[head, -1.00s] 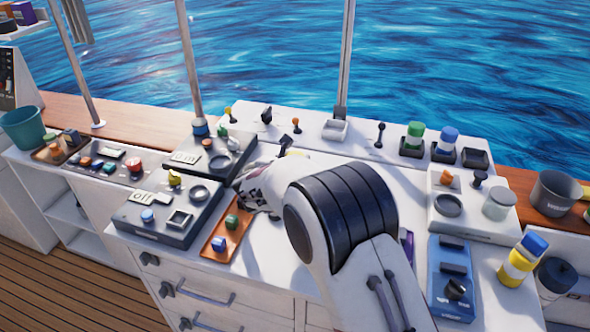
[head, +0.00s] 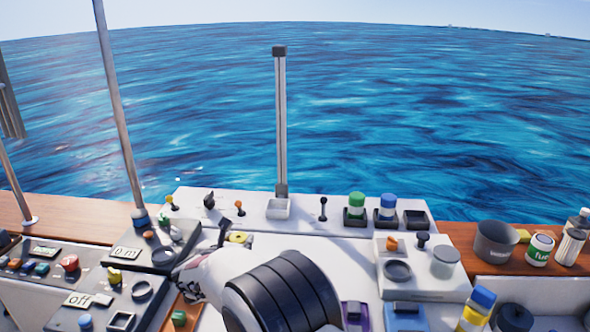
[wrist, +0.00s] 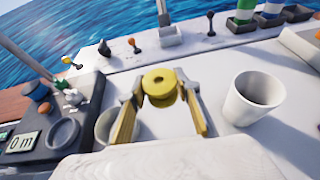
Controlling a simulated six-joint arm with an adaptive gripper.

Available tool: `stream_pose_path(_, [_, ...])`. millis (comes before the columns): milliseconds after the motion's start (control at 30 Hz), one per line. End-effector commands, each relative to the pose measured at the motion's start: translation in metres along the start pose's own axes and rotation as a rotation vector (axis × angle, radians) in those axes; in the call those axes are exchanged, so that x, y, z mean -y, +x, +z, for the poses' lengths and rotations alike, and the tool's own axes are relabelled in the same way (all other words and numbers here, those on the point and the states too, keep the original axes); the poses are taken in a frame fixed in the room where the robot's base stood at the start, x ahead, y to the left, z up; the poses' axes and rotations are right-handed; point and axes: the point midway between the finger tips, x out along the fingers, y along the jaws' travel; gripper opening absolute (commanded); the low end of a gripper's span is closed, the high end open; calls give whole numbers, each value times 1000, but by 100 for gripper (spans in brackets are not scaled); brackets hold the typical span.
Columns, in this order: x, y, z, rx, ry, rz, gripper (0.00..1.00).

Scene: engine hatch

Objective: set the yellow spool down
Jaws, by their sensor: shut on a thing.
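The yellow spool (wrist: 159,83) is a short ring with a hole in its top. It sits between the two fingertips of my gripper (wrist: 163,90) in the wrist view, and the gripper is shut on it. In the head view, the yellow spool (head: 239,237) shows partly past my arm, with a dark part of the gripper (head: 224,230) beside it. Its underside is shadowed, and I cannot tell whether it touches the white console top (wrist: 218,62).
In the wrist view, a white cup (wrist: 250,100) stands to the right and another white cup (wrist: 107,126) is partly behind the left finger. A dark control panel (wrist: 60,115) lies left. Small levers (wrist: 134,45) and a square tray (wrist: 172,36) stand behind.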

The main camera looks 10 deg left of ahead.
Motion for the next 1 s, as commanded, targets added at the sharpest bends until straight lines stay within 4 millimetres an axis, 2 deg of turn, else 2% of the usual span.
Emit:
stream_pose_path(267, [-10,-3,-22,-1,-27,58,11])
stream_pose_path(433, [-14,-16,-32,0,-52,120,11])
stream_pose_path(667, [-16,-47,-36,0,-90,215,11])
stream_pose_path(1000, [-9,-104,-34,1,-143,344,11])
